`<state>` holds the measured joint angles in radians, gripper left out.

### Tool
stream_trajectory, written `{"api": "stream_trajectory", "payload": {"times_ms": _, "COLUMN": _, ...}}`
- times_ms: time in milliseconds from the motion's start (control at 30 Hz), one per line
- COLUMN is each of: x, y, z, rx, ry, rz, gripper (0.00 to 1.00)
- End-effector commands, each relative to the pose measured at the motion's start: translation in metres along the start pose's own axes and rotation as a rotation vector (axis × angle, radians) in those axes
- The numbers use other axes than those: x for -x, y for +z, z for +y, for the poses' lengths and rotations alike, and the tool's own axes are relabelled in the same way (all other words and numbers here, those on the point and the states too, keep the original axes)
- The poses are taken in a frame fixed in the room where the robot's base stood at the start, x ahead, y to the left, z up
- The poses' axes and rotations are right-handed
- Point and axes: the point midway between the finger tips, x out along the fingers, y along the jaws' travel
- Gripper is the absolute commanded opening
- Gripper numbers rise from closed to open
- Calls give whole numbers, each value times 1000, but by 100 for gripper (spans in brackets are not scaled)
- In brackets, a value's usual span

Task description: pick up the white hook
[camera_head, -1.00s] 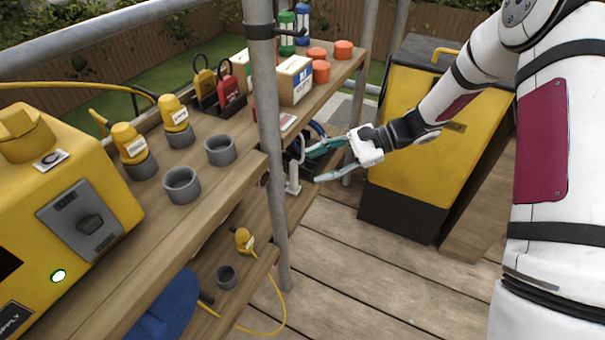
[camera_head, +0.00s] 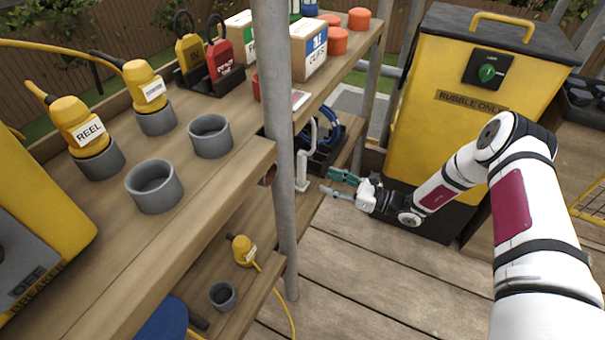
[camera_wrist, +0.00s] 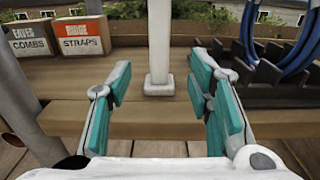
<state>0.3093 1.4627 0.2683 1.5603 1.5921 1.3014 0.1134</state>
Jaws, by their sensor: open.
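The white hook (camera_head: 304,165) stands upright on the wooden shelf, just right of the grey scaffold pole in the head view. Its curved top shows there. In the wrist view its white post and square base (camera_wrist: 159,84) stand straight ahead, centred between the fingers, with the top cut off by the frame. My gripper (camera_head: 332,182) is open and empty, with teal finger pads, a little right of the hook in the head view. In the wrist view the fingers (camera_wrist: 160,98) lie either side of the post's line, in front of it and apart from it.
The grey scaffold pole (camera_head: 278,150) rises close left of the hook. Boxes labelled EAVES COMBS (camera_wrist: 30,38) and STRAPS (camera_wrist: 82,37) stand left in the wrist view. A yellow rubble bin (camera_head: 450,110) stands behind my arm.

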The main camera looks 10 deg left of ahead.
Motion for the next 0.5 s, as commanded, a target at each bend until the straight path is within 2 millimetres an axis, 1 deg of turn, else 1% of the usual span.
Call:
{"api": "stream_trajectory", "payload": {"times_ms": 33, "x": -12, "y": -2, "z": 1, "rx": 2, "ry": 5, "rz": 0, "gripper": 47}}
{"api": "stream_trajectory", "payload": {"times_ms": 200, "x": -38, "y": -2, "z": 0, "rx": 2, "ry": 3, "rz": 1, "gripper": 47}}
{"api": "stream_trajectory", "payload": {"times_ms": 433, "x": -54, "y": -1, "z": 0, "rx": 1, "ry": 2, "rz": 1, "gripper": 47}}
{"api": "stream_trajectory", "payload": {"times_ms": 500, "x": -62, "y": -1, "z": 1, "rx": 2, "ry": 5, "rz": 1, "gripper": 47}}
